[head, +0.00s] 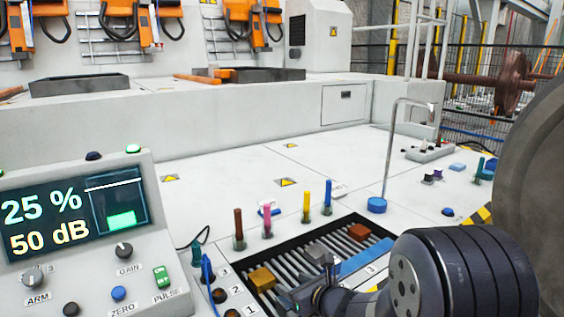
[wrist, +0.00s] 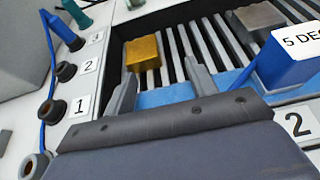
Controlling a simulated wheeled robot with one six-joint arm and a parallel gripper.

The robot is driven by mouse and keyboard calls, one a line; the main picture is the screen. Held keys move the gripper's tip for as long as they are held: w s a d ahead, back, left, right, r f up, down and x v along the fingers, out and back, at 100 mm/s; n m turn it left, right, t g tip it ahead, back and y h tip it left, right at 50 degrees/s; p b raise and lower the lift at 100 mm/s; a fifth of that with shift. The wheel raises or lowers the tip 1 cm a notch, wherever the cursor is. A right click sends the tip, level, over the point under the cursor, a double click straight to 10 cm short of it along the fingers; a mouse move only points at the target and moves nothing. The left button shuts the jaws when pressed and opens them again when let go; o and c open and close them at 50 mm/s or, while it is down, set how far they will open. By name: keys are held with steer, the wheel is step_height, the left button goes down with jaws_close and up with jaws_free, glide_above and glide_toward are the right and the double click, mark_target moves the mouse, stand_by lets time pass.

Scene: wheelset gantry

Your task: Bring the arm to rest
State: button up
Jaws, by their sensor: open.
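My gripper (head: 312,291) hangs low over the near part of a dark slatted tray (head: 341,221) in the head view, partly hidden by my own arm. In the wrist view my gripper (wrist: 160,88) has its two grey fingers apart, with nothing held between them. A gold block (head: 262,278) lies on the slats just beyond the fingers, and it shows in the wrist view (wrist: 143,52). A grey block (head: 318,252) and a copper block (head: 359,232) sit further along the tray.
A blue block marked 5 DEG (wrist: 291,58) stands close right of the fingers. Numbered sockets (head: 220,296) and a blue cable (head: 208,270) lie left of the tray. A display console (head: 90,235) stands left; a thin bent post (head: 390,150) rises behind. The white bench beyond is mostly clear.

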steer(key=shift+r+v, duration=0.15)
steer(key=shift+v, duration=0.95)
steer(key=shift+r+v, duration=0.15)
steer(key=shift+v, duration=1)
steer(key=shift+w, duration=0.15)
